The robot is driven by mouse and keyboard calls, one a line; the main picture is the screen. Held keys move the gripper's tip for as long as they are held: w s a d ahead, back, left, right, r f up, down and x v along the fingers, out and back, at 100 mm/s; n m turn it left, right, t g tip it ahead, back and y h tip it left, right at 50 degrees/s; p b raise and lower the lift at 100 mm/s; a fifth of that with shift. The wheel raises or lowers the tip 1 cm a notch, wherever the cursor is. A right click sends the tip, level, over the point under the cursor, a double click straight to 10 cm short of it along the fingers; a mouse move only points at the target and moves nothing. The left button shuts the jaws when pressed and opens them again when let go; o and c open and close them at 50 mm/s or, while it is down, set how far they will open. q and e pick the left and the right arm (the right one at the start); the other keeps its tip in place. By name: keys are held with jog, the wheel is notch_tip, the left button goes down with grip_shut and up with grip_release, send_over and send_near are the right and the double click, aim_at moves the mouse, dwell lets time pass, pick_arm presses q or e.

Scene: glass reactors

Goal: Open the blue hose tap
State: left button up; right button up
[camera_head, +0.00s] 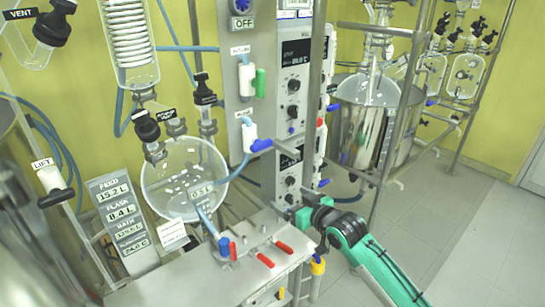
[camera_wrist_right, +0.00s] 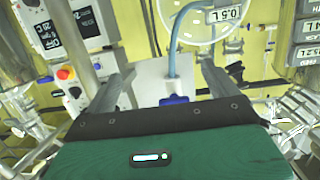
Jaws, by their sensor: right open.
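A blue tap handle (camera_head: 224,243) sits at the lower end of a blue hose (camera_head: 207,223) on the metal bench, below the round flask. In the right wrist view, a blue fitting (camera_wrist_right: 175,99) under a blue hose (camera_wrist_right: 174,50) shows between my finger lines, ahead of them; contact cannot be judged. Another blue handle (camera_head: 261,145) is on a white hose tap on the upright panel. My right gripper (camera_head: 304,217) is open, over the bench's right side; its two fingers (camera_wrist_right: 164,88) stand apart in the wrist view. My left gripper is not in view.
Red-handled taps (camera_head: 283,248) stand on the bench (camera_head: 195,282) near the blue one. A round flask (camera_head: 185,178) hangs above. The control panel (camera_head: 292,90) and metal posts stand behind. A jacketed vessel (camera_head: 362,125) is at right. Floor at lower right is clear.

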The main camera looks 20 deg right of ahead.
jog(key=n+t+y, duration=0.1)
jog(key=t+y, duration=0.1)
send_near(264, 146)
jog(key=s, duration=0.2)
jog(key=d, duration=0.1)
jog(key=p+x, duration=0.4)
jog(key=x, duration=0.8)
jog(key=shift+a+p, duration=0.1)
jog(key=shift+p, duration=0.2)
jog(key=shift+w+a, duration=0.25)
jog(key=shift+w, duration=0.4)
jog(key=c, duration=1)
